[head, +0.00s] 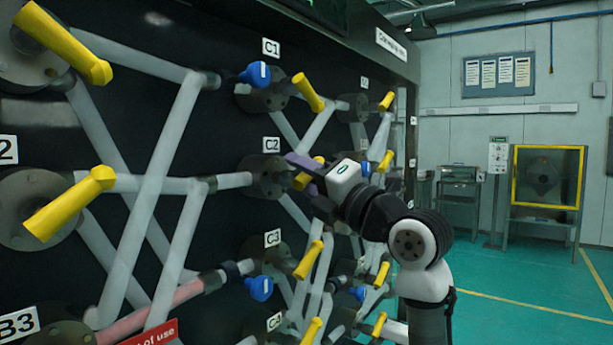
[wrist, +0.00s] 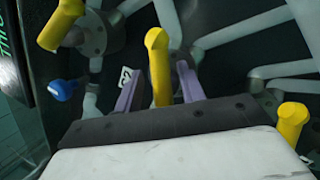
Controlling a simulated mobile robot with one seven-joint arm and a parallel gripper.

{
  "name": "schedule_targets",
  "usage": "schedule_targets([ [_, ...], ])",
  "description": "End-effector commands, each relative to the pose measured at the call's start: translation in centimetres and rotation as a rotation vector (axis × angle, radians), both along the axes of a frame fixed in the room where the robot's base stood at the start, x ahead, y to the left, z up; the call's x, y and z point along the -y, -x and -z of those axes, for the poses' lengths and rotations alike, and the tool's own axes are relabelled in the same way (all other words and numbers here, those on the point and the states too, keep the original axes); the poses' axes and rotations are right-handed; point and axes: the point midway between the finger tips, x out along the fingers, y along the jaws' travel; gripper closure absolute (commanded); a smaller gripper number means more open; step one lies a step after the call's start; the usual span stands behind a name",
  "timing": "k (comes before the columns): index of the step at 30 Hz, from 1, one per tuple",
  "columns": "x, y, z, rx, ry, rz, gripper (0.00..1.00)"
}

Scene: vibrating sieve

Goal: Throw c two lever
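The C2 lever (head: 303,180) is yellow and sits on a round dark valve hub below the C2 label (head: 271,145) on the black panel. Most of it is hidden behind my gripper (head: 305,172) in the head view. In the wrist view, the yellow lever (wrist: 158,70) stands between the two purple fingers of my gripper (wrist: 159,80). The fingers are apart, one on each side of the lever. A narrow gap shows beside the lever, and I cannot tell if either finger touches it.
Another yellow lever (head: 308,93) is above at C1, beside a blue handle (head: 256,75). The C3 lever (head: 308,260) is below. Grey pipes (head: 160,165) cross the panel. In the wrist view, yellow levers (wrist: 63,22) and (wrist: 291,122) flank mine. Green floor (head: 530,270) lies open at right.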

Motion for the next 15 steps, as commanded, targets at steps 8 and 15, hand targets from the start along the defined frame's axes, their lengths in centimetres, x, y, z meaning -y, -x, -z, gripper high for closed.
schedule_targets([
  [8, 0.4, 0.0, 0.0, 0.000, -0.004, 0.004, 0.61],
  [15, 2.9, 2.3, 1.3, 0.001, -0.005, 0.008, 0.61],
])
